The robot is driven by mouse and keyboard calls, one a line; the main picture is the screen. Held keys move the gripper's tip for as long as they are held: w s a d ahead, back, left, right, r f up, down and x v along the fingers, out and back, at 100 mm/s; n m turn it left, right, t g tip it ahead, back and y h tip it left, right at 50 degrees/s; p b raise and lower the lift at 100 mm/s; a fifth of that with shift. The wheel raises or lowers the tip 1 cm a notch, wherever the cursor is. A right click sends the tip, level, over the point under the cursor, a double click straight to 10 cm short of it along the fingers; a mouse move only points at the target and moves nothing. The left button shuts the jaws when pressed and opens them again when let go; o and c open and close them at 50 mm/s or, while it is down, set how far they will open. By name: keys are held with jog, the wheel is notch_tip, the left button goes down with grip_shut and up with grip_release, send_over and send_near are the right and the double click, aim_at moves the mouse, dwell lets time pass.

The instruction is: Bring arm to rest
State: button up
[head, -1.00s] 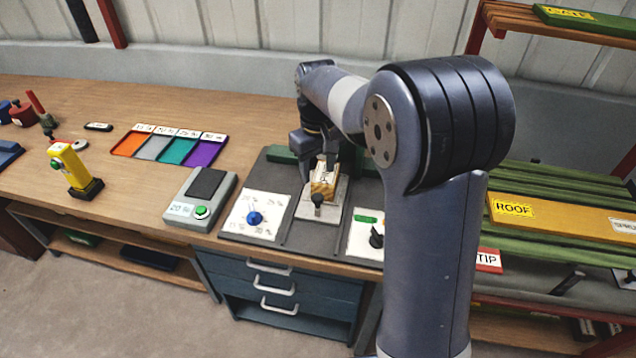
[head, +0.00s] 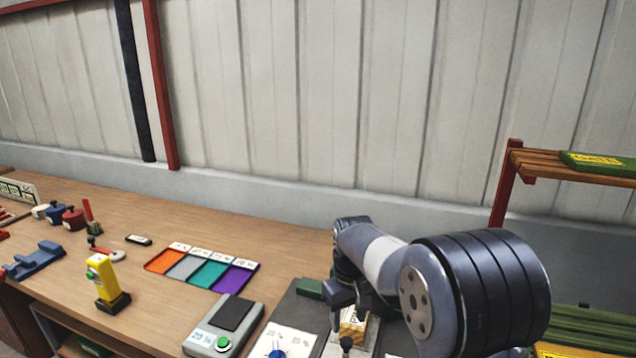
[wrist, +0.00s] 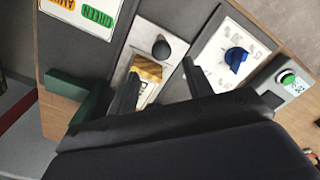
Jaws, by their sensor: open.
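The block sits on a light plate (wrist: 152,40) with a black knob. I cannot tell whether the fingers touch the block. In the head view my gripper (head: 350,300) is small and partly hidden by my own arm, right above the wooden block (head: 351,330) near the lower edge. My arm reaches in from the lower right.
A panel with a blue dial (wrist: 236,56) and a device with a green button (head: 222,342) stand beside the plate. A tray of coloured compartments (head: 203,268), a yellow handheld device (head: 103,280) and a shelf with a green board (head: 597,162) are farther off. The wall side is clear.

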aim_at(344, 345)
notch_tip(344, 345, down, 5)
jog(key=shift+f, duration=0.2)
jog(key=s, duration=0.1)
jog(key=s+a, duration=0.1)
jog(key=shift+s+f, duration=0.3)
jog(key=shift+s, duration=0.05)
jog(key=shift+s+a, duration=0.2)
jog(key=shift+s, duration=0.3)
jog(key=shift+w, duration=0.1)
